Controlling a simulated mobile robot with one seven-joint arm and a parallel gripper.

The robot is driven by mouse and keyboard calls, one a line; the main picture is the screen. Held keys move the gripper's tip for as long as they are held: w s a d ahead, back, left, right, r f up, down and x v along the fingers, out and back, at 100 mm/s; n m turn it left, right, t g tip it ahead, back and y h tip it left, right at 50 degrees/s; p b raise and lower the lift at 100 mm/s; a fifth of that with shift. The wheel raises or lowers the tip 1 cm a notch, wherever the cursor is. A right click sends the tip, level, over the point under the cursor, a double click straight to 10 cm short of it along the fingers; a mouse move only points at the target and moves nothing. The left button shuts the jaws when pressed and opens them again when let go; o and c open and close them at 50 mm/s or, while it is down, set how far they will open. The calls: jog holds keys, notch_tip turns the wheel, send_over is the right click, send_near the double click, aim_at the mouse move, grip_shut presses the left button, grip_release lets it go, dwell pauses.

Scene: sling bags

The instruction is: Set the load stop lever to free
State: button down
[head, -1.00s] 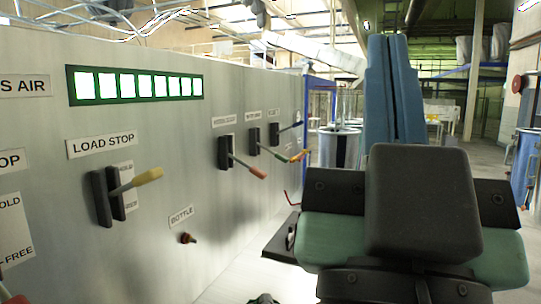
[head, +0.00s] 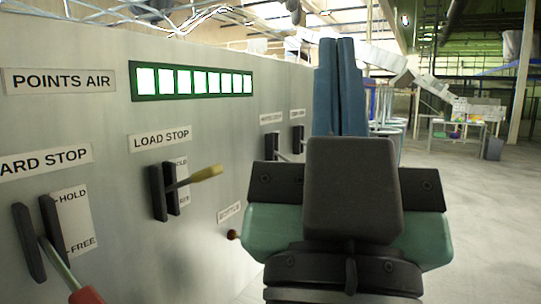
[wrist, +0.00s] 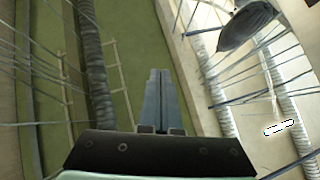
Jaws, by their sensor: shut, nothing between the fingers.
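The load stop lever (head: 207,173) has a yellow handle and sticks out from a dark slot on the grey panel, tilted slightly up toward its tip. It sits under the LOAD STOP label (head: 160,138). The HOLD/FREE plate (head: 182,164) behind it is partly hidden by the lever and slot. My gripper (head: 337,45) points upward to the right of the lever, well apart from it. Its two blue fingers are together with nothing between them, and they also show in the wrist view (wrist: 159,75) against the ceiling.
Left of it, the hard stop lever (head: 72,275) with a red handle slants down near its FREE mark. Further levers (head: 285,150) are partly hidden behind my arm. A small bottle knob (head: 233,235) sits lower on the panel. Open floor (head: 480,230) lies to the right.

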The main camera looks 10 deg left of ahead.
jog(key=w+a+f+n+g+p, duration=0.1)
jog(key=w+a+f+g+p, duration=0.2)
jog(key=w+a, duration=0.45)
jog(key=w+a+f+g+p, duration=0.1)
jog(key=w+a+g+p, duration=0.3)
jog(key=w+a, duration=0.3)
jog(key=s+a+f+g+h+p, duration=0.1)
jog(key=s+a+g+h+p, duration=0.1)
jog(key=a, duration=0.3)
jog(key=s+a+m+g+h+p, duration=0.1)
jog(key=s+a+g+h+p, duration=0.1)
jog(key=a, duration=0.4)
jog(key=g+h+p, duration=0.1)
jog(key=g+h, duration=0.1)
jog(key=shift+a+f+h, duration=0.2)
jog(key=shift+f+h, duration=0.15)
jog(key=shift+h, duration=0.05)
jog(key=p, duration=0.6)
send_over(187, 181)
jog(key=s+d, duration=0.2)
jog(key=s, duration=0.1)
notch_tip(187, 181, down, 4)
jog(key=f, duration=0.1)
jog(key=shift+d+f+p, duration=0.3)
jog(key=shift+f, duration=0.1)
